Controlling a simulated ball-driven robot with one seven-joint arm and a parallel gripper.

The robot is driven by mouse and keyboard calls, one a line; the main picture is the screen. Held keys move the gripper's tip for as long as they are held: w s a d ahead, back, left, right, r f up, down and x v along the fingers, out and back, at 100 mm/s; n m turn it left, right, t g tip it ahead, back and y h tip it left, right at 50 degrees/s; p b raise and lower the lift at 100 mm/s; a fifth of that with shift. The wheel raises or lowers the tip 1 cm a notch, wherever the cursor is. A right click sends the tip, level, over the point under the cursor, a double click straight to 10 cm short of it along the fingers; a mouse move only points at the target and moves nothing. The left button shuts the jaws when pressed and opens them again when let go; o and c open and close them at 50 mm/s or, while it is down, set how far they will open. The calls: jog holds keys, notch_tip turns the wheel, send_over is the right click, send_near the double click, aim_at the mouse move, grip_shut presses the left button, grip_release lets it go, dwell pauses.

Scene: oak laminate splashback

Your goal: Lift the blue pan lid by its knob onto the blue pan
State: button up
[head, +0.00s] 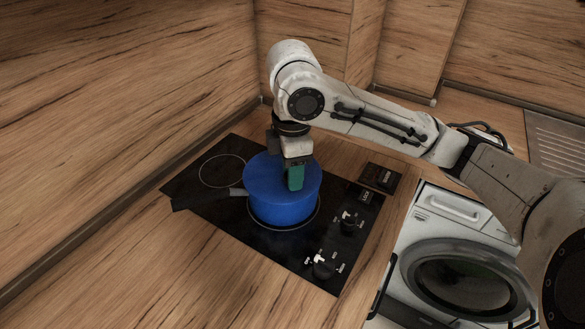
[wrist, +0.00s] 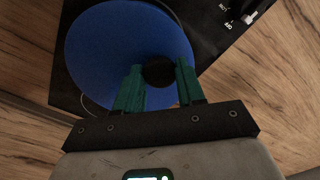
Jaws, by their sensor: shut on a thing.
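The blue pan (head: 283,211) stands on the black hob, its dark handle (head: 208,196) pointing left. The blue pan lid (head: 262,178) lies across the pan's top in the head view, with no clear gap between them; I cannot tell if it is fully seated. My gripper (head: 295,180) points down over the lid. In the wrist view the lid (wrist: 112,48) is a large blue disc, and the green fingers of my gripper (wrist: 160,67) are shut on its dark round knob (wrist: 158,72). The fingers hide the knob in the head view.
The black hob (head: 195,208) has a free ring at the back left and knobs (head: 322,268) along its right front. Wooden walls stand behind and left. A dark box (head: 380,178) sits right of the hob. A white washing machine (head: 455,245) is at the lower right. Front-left worktop is clear.

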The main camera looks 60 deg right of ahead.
jog(key=shift+f, duration=0.1)
dwell(0.3)
jog(key=o, duration=1.3)
jog(key=shift+c, duration=0.2)
notch_tip(320, 180, up, 8)
jog(key=p, duration=0.8)
